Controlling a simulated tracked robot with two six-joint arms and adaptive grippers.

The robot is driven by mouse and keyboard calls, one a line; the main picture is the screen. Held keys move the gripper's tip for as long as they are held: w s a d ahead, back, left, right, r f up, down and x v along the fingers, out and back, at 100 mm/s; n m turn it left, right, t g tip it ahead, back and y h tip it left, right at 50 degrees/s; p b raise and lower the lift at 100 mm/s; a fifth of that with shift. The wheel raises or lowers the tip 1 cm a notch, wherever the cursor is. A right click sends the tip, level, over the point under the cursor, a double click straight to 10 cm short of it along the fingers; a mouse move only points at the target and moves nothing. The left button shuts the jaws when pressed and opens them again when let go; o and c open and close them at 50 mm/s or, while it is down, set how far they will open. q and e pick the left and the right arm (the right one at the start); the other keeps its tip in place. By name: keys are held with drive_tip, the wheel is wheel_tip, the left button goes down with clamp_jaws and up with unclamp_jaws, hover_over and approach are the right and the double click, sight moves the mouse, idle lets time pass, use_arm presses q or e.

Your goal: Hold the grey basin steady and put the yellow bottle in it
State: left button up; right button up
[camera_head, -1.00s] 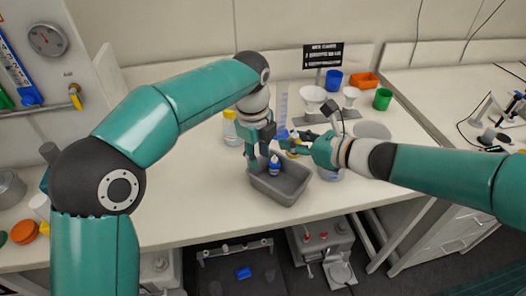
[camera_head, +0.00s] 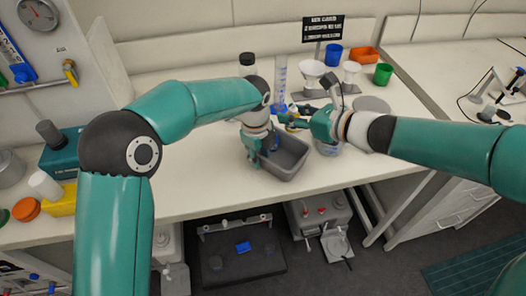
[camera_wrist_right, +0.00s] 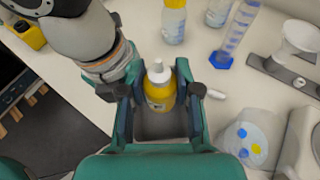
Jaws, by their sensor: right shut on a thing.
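The grey basin (camera_head: 290,168) stands on the bench in the head view. Part of its inside shows in the right wrist view (camera_wrist_right: 160,125). My left gripper (camera_head: 254,158) points down at the basin's left rim; its fingertips are partly hidden, so its grip on the wall is unclear. My right gripper (camera_wrist_right: 160,92) is shut on the yellow bottle (camera_wrist_right: 160,95), which has a white cap and looks upright above or at the basin. In the head view my right gripper (camera_head: 292,122) is over the basin's far side, and the bottle is mostly hidden.
A measuring cylinder (camera_head: 281,80) with a blue foot stands behind the basin. White funnels (camera_head: 314,72) on a rack, a blue cup (camera_head: 333,54) and a green cup (camera_head: 383,73) stand farther right. A yellow-capped bottle (camera_wrist_right: 174,22) stands nearby.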

use_arm(q)
clamp_jaws()
use_arm(e)
wheel_tip(320, 180, down, 2)
drive_tip(key=shift+d+f+n+g+y, duration=0.1)
drive_tip(key=shift+n+g+y, duration=0.2)
drive_tip(key=shift+n+g, duration=0.2)
use_arm(q)
drive_tip(key=shift+s, duration=0.1)
use_arm(e)
hover_over(288, 165)
wheel_tip(288, 165, down, 10)
drive_tip(key=shift+r, duration=0.25)
